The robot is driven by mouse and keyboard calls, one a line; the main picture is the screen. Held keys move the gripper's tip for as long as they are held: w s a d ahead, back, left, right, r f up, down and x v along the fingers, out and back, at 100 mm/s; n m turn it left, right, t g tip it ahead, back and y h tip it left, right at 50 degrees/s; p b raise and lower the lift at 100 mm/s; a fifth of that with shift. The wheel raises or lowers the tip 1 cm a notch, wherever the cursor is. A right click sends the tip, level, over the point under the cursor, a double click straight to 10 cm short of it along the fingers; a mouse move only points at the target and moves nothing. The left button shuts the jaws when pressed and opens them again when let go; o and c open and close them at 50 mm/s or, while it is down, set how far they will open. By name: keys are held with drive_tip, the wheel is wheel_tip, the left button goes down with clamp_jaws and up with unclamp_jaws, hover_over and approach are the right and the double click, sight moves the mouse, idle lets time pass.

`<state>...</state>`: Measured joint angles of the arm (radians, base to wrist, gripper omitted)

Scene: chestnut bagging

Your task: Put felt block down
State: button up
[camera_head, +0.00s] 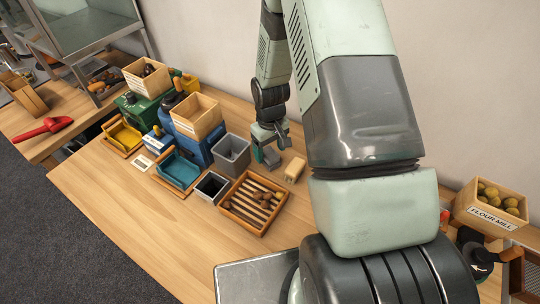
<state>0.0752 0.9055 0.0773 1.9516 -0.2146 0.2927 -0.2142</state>
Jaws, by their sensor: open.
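A small pale tan block (294,170), which I take to be the felt block, rests on the wooden table (140,222) just right of my gripper. My gripper (272,160) is open and low over the table, with its fingers pointing down. The block appears apart from the fingers and not between them. Whether a fingertip touches the table is too small to tell.
A slatted wooden tray (236,215) with chestnuts lies in front of the gripper. A grey bin (232,153), a black-lined bin (211,186) and a teal tray (179,171) stand to the left. The front-left table is clear.

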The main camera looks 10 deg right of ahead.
wheel_tip(320, 180, up, 8)
drive_tip(key=shift+f, duration=0.2)
wheel_tip(320, 180, up, 10)
drive_tip(key=r+t, duration=0.1)
hover_over(270, 153)
drive_tip(key=s, duration=0.1)
drive_tip(key=s+r+m+t, duration=0.2)
drive_tip(key=s+r, duration=0.4)
drive_tip(key=r, duration=0.6)
drive_tip(key=s+r+m+t, duration=0.1)
drive_tip(key=s+r, duration=0.3)
drive_tip(key=s, duration=0.4)
drive_tip(key=s+a+r+m+t, duration=0.1)
drive_tip(key=s+r, duration=0.4)
drive_tip(key=s, duration=0.3)
drive_tip(key=shift+s+r+t, duration=0.25)
drive_tip(key=shift+t, duration=0.05)
drive_tip(key=o, duration=0.4)
drive_tip(key=shift+c, duration=0.2)
